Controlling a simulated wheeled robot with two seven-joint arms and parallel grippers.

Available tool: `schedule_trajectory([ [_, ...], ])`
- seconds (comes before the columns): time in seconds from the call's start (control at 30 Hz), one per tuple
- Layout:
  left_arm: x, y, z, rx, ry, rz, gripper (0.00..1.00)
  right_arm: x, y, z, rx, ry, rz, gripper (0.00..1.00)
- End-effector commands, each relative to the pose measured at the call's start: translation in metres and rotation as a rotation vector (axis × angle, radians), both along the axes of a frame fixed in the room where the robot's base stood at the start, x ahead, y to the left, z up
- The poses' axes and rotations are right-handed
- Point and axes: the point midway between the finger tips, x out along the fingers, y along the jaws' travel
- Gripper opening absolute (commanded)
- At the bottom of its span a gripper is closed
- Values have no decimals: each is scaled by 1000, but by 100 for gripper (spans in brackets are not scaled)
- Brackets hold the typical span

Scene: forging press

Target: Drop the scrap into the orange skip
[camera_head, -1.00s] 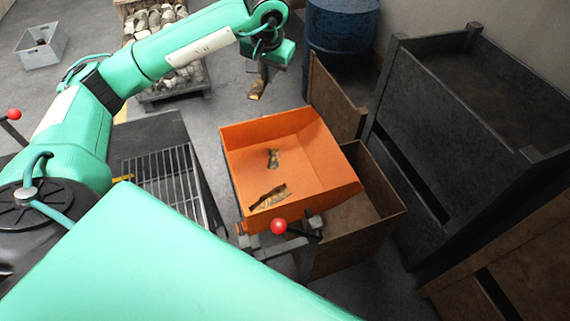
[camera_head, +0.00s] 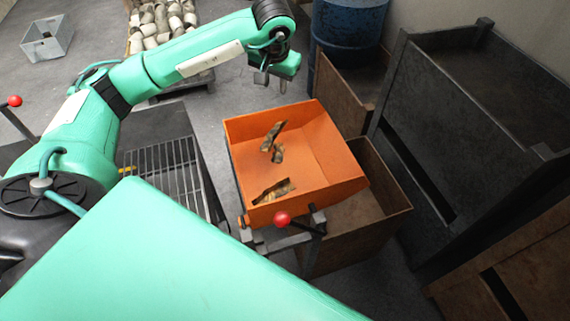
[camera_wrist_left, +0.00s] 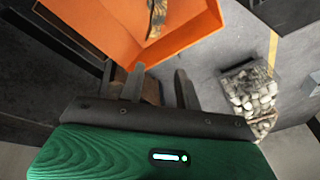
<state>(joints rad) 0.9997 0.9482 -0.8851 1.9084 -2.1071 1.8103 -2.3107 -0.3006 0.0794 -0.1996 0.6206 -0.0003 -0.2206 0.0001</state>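The orange skip (camera_head: 325,150) stands open in the middle of the head view. My left gripper (camera_head: 271,80) is just beyond its far edge, open and empty. In the left wrist view its two fingers (camera_wrist_left: 160,88) are apart. A long dark-brown scrap piece (camera_head: 272,136) shows tilted inside the skip's outline; I cannot tell whether it is resting or still falling. A scrap piece also shows against the skip in the left wrist view (camera_wrist_left: 157,18). A small scrap (camera_head: 277,154) and a longer one (camera_head: 272,191) lie in the skip. My right gripper is not in view.
A brown bin (camera_head: 375,200) stands right of the skip, with a large dark crate (camera_head: 470,150) beyond. A blue drum (camera_head: 347,30) is behind. A grated table (camera_head: 170,170) is left. A red-knobbed lever (camera_head: 283,218) stands at the skip's near edge.

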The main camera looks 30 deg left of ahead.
Motion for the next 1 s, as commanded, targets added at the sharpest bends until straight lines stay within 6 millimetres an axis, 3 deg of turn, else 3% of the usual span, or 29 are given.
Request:
schedule_trajectory([
  [0.37,-1,-2,8,-1,-3,-1,33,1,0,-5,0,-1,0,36],
  [0.8,-19,-14,81,0,-7,-1,33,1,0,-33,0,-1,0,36],
  [1.0,-25,-17,106,1,-5,1,33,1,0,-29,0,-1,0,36],
])
